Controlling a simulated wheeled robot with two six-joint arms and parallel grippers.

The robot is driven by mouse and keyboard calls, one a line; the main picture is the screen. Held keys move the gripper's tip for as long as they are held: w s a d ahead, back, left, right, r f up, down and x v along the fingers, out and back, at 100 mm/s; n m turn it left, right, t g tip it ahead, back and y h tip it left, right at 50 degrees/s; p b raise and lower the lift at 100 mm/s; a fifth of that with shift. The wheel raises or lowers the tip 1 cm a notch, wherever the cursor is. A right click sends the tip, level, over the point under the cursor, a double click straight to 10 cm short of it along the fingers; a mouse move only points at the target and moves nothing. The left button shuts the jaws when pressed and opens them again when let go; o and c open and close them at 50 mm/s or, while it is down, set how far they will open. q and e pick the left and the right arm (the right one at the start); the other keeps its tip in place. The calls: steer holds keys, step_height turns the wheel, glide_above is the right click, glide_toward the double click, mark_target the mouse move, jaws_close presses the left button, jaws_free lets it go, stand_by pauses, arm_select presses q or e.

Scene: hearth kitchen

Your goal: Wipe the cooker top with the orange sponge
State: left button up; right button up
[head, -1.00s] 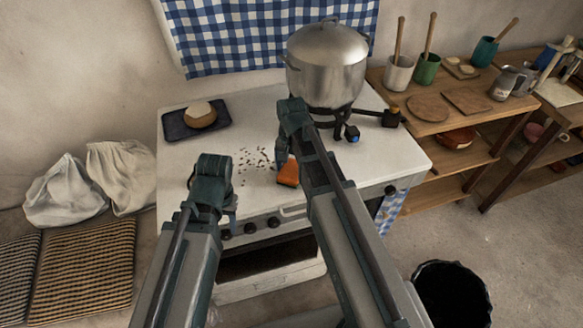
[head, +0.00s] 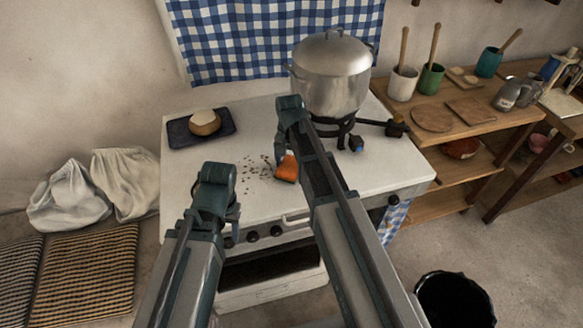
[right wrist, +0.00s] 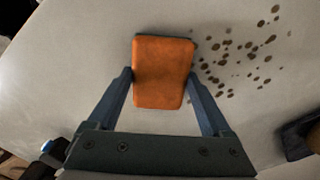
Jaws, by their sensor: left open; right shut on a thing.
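The orange sponge (head: 287,168) is on or just above the white cooker top (head: 340,175); the exact gap cannot be told. My right gripper (right wrist: 164,90) is shut on the sponge (right wrist: 164,60), one finger on each side, in the right wrist view. In the head view the right arm partly hides it. Brown crumbs or spots (head: 257,170) lie just left of the sponge; they also show in the right wrist view (right wrist: 244,52), right beside it. My left gripper (head: 228,210) is open and empty over the cooker's front left edge, its fingers partly hidden by my arm.
A large metal pot (head: 331,78) stands on a burner at the back right of the cooker. A dark tray (head: 178,137) with a round pale-topped item (head: 204,122) lies at the back left. A wooden shelf (head: 460,130) with cups stands to the right.

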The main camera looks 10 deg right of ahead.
steer(key=shift+w, duration=0.55)
steer(key=shift+w+a, duration=0.1)
steer(key=shift+w, duration=1.65)
steer(key=shift+w, duration=1.6)
steer(key=shift+w, duration=0.1)
steer(key=shift+w+a, duration=0.1)
steer(key=shift+w, duration=1.6)
steer(key=shift+s+a, duration=0.1)
steer(key=shift+a, duration=0.05)
